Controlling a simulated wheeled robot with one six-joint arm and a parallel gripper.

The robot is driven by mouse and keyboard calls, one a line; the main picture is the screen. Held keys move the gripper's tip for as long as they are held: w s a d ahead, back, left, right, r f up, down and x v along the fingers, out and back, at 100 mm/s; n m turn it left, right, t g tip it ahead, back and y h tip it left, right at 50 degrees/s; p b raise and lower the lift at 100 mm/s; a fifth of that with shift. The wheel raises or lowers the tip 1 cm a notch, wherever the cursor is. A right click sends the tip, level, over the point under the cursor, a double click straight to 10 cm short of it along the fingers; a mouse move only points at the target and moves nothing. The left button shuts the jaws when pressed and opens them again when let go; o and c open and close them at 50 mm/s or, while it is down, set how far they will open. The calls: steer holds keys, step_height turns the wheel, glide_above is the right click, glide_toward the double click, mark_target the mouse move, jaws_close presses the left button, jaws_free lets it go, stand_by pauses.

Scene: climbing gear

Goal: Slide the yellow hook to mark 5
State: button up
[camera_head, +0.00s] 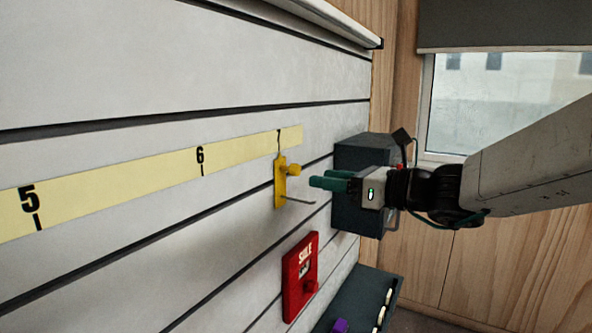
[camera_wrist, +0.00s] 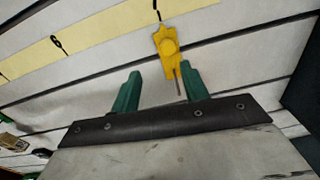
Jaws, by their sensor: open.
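The yellow hook (camera_head: 280,183) hangs on the slatted wall directly below mark 7 of the yellow number strip (camera_head: 120,188). It has a round yellow knob and a thin metal prong. Mark 5 (camera_head: 30,203) is at the far left of the strip, with mark 6 (camera_head: 200,158) between. My gripper (camera_head: 318,183) is just right of the hook in the head view, apart from the wall. In the wrist view the hook (camera_wrist: 167,48) is ahead of my open, empty gripper (camera_wrist: 158,85), slightly right of centre between the green fingers.
A red sign box (camera_head: 300,277) is on the wall below the hook. A dark grey box (camera_head: 358,215) stands behind my gripper. A dark shelf (camera_head: 357,301) with a purple item (camera_head: 340,326) is at the bottom. The wall along the strip toward mark 5 looks clear.

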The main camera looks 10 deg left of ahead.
mark_target(299, 170)
steer(key=shift+m+t, duration=0.4)
steer(key=shift+m, duration=0.3)
steer(key=x, duration=0.4)
steer(key=w+x, duration=0.1)
steer(key=x, duration=0.3)
steer(key=shift+w+a+r, duration=0.1)
steer(key=shift+a+r, duration=0.05)
steer(key=shift+c, duration=0.4)
jaws_close()
